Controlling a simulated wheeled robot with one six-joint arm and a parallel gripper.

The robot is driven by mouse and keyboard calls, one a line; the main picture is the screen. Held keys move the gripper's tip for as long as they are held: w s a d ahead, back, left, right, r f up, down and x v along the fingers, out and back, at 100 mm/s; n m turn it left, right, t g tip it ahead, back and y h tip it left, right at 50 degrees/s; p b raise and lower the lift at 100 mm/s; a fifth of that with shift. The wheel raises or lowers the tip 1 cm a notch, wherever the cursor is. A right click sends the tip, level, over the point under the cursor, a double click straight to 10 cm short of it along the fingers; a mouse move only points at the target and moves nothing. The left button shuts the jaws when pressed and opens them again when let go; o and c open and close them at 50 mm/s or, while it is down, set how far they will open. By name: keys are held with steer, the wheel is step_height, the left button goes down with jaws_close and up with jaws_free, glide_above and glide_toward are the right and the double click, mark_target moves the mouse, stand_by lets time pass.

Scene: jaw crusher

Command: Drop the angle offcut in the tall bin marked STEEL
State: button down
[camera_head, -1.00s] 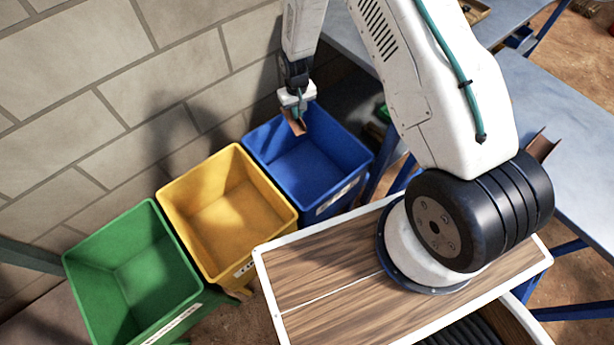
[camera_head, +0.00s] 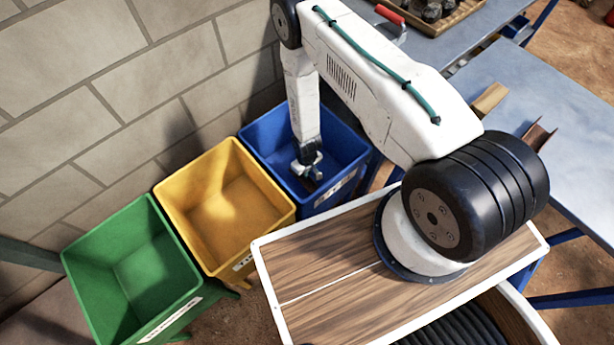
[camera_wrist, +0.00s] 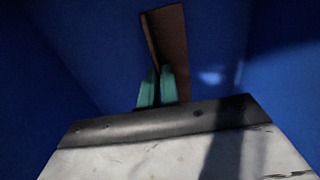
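The angle offcut (camera_wrist: 172,48), a rusty brown L-shaped piece, shows in the wrist view between the teal fingertips of my gripper (camera_wrist: 158,84). The fingers are close together and appear shut on one flange of it. In the head view my gripper (camera_head: 307,168) is down inside the mouth of the blue bin (camera_head: 262,155), near its front wall. The offcut is mostly hidden there. Blue walls surround the gripper in the wrist view. The blue bin has a white label (camera_head: 335,187) that is too small to read.
A yellow bin (camera_head: 187,192) and a green bin (camera_head: 100,240) stand left of the blue one, by a block wall. A metal table (camera_head: 570,100) at the right holds another rusty piece (camera_head: 537,135) and a tan block (camera_head: 490,97).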

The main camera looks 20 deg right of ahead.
steer(key=shift+f, duration=1.8)
steer(key=c, duration=1.6)
jaws_free()
steer(key=shift+f, duration=0.1)
